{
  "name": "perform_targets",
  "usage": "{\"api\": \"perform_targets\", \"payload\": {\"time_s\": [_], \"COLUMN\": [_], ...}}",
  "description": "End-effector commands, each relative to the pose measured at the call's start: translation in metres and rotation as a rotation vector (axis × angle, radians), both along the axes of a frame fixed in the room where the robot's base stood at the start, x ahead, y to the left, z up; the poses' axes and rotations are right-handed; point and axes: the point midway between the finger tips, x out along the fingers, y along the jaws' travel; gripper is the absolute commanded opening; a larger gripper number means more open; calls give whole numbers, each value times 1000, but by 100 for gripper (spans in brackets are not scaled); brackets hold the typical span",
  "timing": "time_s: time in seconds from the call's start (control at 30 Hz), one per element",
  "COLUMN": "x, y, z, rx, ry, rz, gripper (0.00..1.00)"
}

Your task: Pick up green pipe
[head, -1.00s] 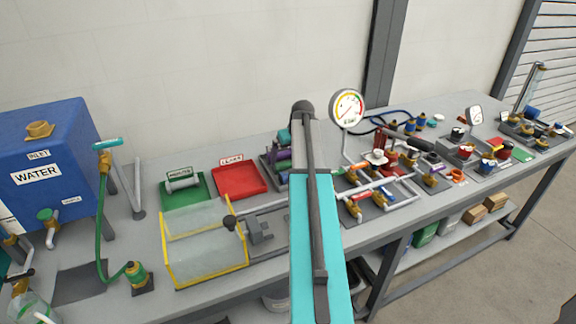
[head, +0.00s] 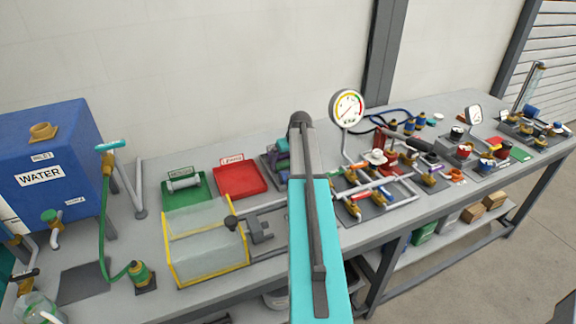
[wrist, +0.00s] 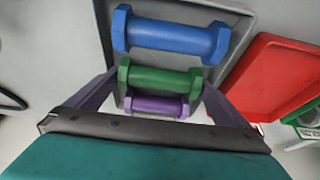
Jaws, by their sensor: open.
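The green pipe (wrist: 160,80) lies in a grey tray (wrist: 238,15), seen in the wrist view. It is a short bar with thicker hexagonal ends. A larger blue pipe (wrist: 170,37) lies above it in the picture and a smaller purple pipe (wrist: 157,105) below it. My gripper (wrist: 158,84) is open, with one finger at each end of the green pipe. Nothing is held between the fingers. I cannot tell how far above the pipe the fingertips are. In the head view my arm hides part of this tray (head: 268,172) and most of the gripper.
A red tray (head: 240,180) stands just left of the grey tray, and a green tray (head: 187,190) holding a pale pipe is further left. A clear yellow-edged box (head: 205,245) is in front. A gauge (head: 347,108) and valve fittings stand close on the right.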

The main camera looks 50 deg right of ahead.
Motion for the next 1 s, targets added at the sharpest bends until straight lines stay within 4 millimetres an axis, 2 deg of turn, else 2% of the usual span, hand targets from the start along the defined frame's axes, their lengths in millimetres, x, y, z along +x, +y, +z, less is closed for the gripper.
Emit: {"api": "perform_targets", "payload": {"time_s": [0.1,0.13,0.37,0.77,1.0], "x": [0,0,0,0,0], "y": [0,0,0,-1,-1], "z": [0,0,0,4,21], "rx": [0,0,0,0,-2], "ry": [0,0,0,-1,-2], "rz": [0,0,0,-1,0], "gripper": [100,97,58,58,58]}}
